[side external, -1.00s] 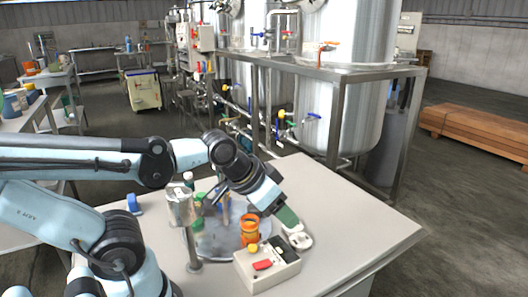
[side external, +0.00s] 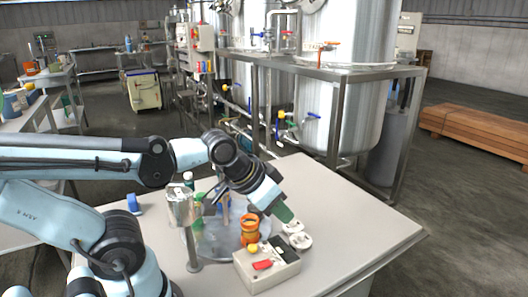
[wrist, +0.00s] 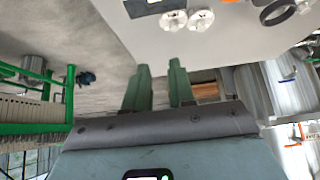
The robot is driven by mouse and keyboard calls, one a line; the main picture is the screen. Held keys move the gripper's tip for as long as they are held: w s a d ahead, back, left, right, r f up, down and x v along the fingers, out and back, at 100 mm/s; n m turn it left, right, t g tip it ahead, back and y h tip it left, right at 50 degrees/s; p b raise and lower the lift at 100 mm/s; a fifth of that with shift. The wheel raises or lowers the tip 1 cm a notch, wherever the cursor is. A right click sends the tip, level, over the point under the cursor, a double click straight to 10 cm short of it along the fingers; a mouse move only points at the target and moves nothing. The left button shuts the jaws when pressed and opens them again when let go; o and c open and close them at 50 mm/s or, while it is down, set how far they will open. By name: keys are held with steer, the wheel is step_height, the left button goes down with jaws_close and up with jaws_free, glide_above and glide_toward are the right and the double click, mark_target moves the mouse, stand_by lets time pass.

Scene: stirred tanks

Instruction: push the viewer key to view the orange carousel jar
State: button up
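The orange jar (side external: 250,229) stands upright on the round grey carousel (side external: 232,246), with other jars behind it. A pale control box (side external: 270,279) sits in front, bearing a red key (side external: 262,265), a yellow button (side external: 253,248) and a dark panel (side external: 285,254). Which of these is the viewer key I cannot tell. My gripper (side external: 286,213) hangs above the table, to the right of the orange jar and above and behind the box, touching neither. In the wrist view, the green fingers of my gripper (wrist: 157,80) are apart with nothing between them.
A metal cylinder on a post (side external: 181,206) stands left of the carousel. The table's right side (side external: 355,229) is clear. Steel tanks (side external: 345,105) stand behind.

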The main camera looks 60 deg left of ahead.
jaws_close()
stand_by(1.3)
